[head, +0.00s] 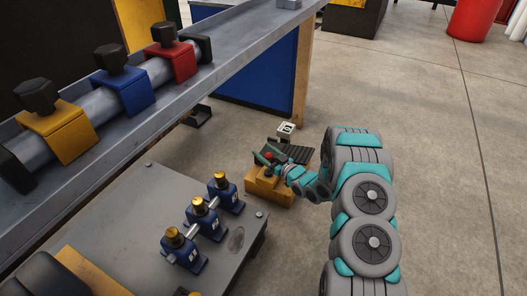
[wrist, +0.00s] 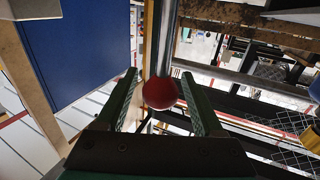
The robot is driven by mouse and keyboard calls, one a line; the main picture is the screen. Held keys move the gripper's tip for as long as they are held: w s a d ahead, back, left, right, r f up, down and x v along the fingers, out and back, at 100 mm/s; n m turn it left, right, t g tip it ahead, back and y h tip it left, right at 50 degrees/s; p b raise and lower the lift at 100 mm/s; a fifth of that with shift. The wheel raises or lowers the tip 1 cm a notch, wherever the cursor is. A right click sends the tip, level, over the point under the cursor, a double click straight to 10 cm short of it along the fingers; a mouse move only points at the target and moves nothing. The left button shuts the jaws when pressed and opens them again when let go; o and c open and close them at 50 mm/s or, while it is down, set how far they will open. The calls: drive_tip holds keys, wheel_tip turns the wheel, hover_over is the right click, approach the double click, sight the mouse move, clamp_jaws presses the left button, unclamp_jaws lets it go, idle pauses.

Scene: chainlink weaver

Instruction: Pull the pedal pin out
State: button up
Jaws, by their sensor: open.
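The pedal pin shows in the wrist view as a round red knob (wrist: 160,93) on a straight metal shaft (wrist: 166,40). My gripper (wrist: 160,76) is open, with one green finger on each side of the knob. The knob appears between the fingers; I cannot tell whether either finger touches it. In the head view my gripper (head: 266,156) is low at the yellow pedal base (head: 268,187), with a small bit of the red knob (head: 269,155) showing between the fingers. The black ribbed pedal (head: 288,151) lies just behind. The pin's far end is hidden.
A grey bench (head: 150,180) with several blue clamps stands at the left of the pedal. A rail (head: 150,110) carrying yellow, blue and red blocks runs above it. A blue panel (head: 258,70) stands behind. The floor to the right (head: 440,150) is clear.

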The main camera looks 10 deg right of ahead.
sight(271, 157)
drive_tip(key=v, duration=0.7)
drive_tip(key=shift+s, duration=0.15)
idle(0.3)
